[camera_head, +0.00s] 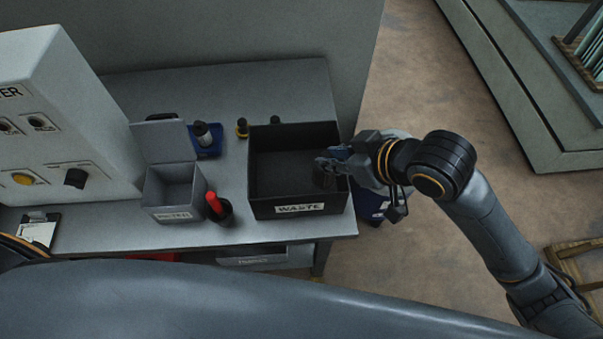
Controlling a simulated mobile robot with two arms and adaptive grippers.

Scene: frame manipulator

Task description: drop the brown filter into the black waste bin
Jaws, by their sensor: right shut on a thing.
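The black waste bin (300,207), labelled WASTE, stands open on the grey bench, right of its middle. My right gripper (330,163) reaches in from the right over the bin's right side, its fingers above the bin's opening. It is shut on a small dark thing (325,179), which looks like the brown filter; its colour is hard to make out against the dark bin. The fingers partly hide it. The rest of the bin's inside looks empty. My left gripper is not in view.
A grey lidded box (173,190) stands left of the bin, with a red-topped dark holder (218,208) between them. A blue tray (208,140) and small dark bottles stand behind. A white control panel (50,110) fills the left.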

